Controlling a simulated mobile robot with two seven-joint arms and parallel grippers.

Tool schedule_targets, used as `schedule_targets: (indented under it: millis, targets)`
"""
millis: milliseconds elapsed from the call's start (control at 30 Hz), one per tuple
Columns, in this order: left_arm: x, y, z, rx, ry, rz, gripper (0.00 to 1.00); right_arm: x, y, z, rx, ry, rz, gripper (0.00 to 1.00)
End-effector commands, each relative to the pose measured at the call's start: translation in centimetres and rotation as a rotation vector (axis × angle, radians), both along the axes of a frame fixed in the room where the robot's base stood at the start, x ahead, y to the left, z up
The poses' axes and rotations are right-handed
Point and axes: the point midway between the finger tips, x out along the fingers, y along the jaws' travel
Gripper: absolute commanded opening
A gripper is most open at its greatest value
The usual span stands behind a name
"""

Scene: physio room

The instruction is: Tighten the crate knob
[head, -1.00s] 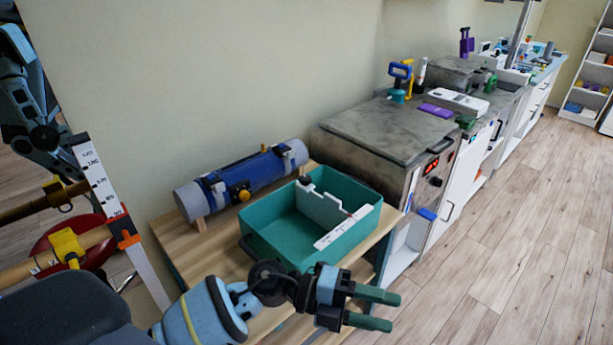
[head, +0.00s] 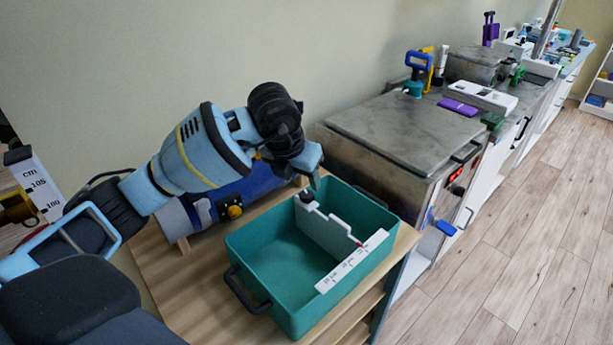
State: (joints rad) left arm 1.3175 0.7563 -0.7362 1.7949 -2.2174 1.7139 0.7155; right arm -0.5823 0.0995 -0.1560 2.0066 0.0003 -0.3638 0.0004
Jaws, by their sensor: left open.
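The teal crate (head: 262,262) stands on the wooden shelf unit, with a black handle on its near left side. A white divider (head: 327,231) stands inside it, joined to a white strip with a printed scale (head: 352,262) at the right wall. A small dark knob (head: 307,197) shows at the divider's far left end, by the crate's back wall. My left gripper (head: 315,182) points down just above and beside this knob. It is open, but its fingers are mostly hidden behind its own body, and I cannot tell whether they touch the knob. My right gripper is out of view.
A blue and grey cylinder (head: 234,211) lies behind the crate, partly covered by my left arm. A grey-topped metal cabinet (head: 405,130) stands close to the right, holding a purple block (head: 458,107) and other items. The wooden top (head: 190,285) is bare left of the crate.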

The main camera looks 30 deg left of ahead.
Motion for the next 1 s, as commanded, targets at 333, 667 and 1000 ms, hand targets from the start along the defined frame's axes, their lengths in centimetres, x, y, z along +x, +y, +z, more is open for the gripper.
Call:
schedule_targets:
  millis: [333,667,1000]
  targets:
    - [0.2,0.4,0.0,0.014,-0.005,0.012,0.53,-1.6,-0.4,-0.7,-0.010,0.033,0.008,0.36]
    - [1.9,0.4,-4.2,0.012,-0.003,0.011,0.53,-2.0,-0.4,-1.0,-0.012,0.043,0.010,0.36]
    - [3.1,0.4,-6.8,0.012,-0.006,0.010,0.53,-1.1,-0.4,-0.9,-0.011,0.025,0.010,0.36]
